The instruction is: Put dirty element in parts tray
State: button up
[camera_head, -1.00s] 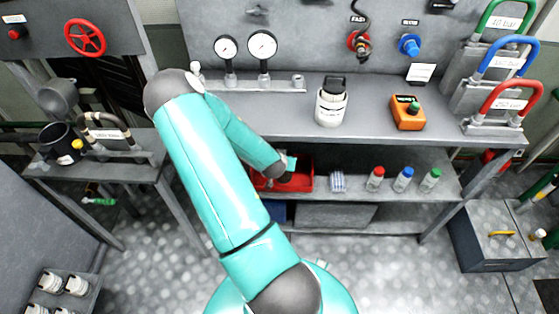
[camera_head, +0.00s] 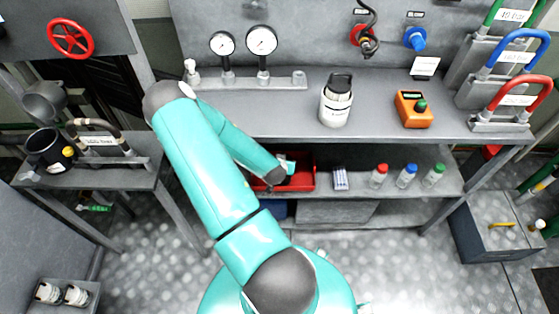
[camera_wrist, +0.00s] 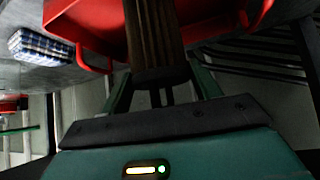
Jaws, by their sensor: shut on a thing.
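The dirty element is a brown pleated cylinder (camera_wrist: 155,38) in the wrist view. My gripper (camera_wrist: 161,88) is shut on its near end. The red parts tray (camera_wrist: 85,25) lies behind and around the element's far part in that view. In the head view the red tray (camera_head: 304,180) sits on the lower shelf under the bench. My gripper (camera_head: 287,166) is at the tray there, partly hidden by my arm. The element cannot be made out in the head view. I cannot tell whether it touches the tray floor.
A blue-and-white checked bundle (camera_head: 340,179) lies just right of the tray. Bottles with red (camera_head: 379,176), blue and green caps stand farther right. The bench top (camera_head: 285,115) above holds a white canister (camera_head: 336,102) and an orange box (camera_head: 413,109).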

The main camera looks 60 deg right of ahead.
jog(key=shift+f, duration=0.25)
jog(key=shift+s+a+r, duration=0.1)
jog(key=shift+s+r, duration=0.1)
jog(key=shift+s, duration=0.05)
jog(key=shift+w+f, duration=0.15)
jog(key=shift+w, duration=0.1)
jog(key=shift+s, duration=0.15)
jog(key=o, duration=1.5)
jog(key=shift+f, duration=0.15)
jog(key=shift+c, duration=0.2)
jog(key=shift+r, duration=0.3)
jog(key=v, duration=1.1)
jog(key=shift+a+r, duration=0.25)
jog(key=shift+a, duration=0.1)
